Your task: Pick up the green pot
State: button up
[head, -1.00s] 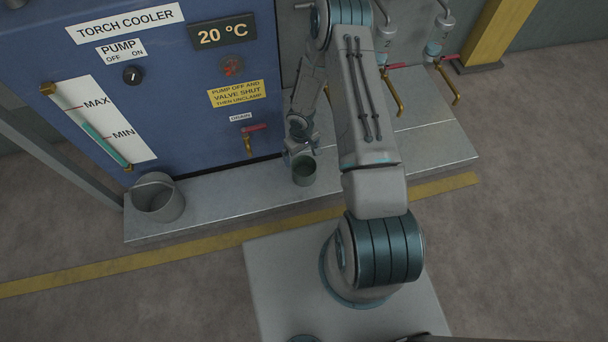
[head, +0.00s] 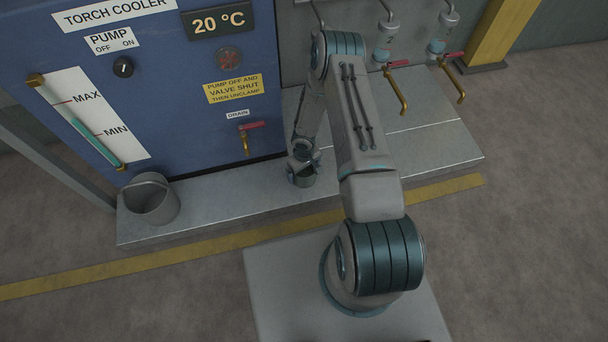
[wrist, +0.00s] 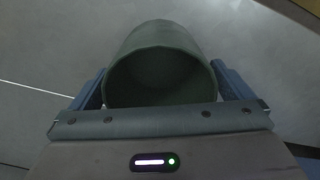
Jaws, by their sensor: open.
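The green pot (wrist: 165,50) is a dark green open-topped cylinder, seen from above and behind in the wrist view. In the head view the pot (head: 302,180) stands on the grey ledge, partly covered by my wrist. My gripper (wrist: 162,85) is open, with one blue finger on each side of the pot, close to its wall. I cannot tell whether the fingers touch it. In the head view my gripper (head: 303,160) is at the pot, its fingers too small to make out.
A grey bucket (head: 150,200) stands at the left end of the ledge (head: 235,200). The blue torch cooler (head: 170,110) rises behind, with a red-handled drain valve (head: 248,135). More red-handled valves (head: 397,85) hang at the right. The ledge right of the pot is clear.

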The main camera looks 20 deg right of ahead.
jog(key=c, duration=1)
jog(key=shift+o, duration=0.2)
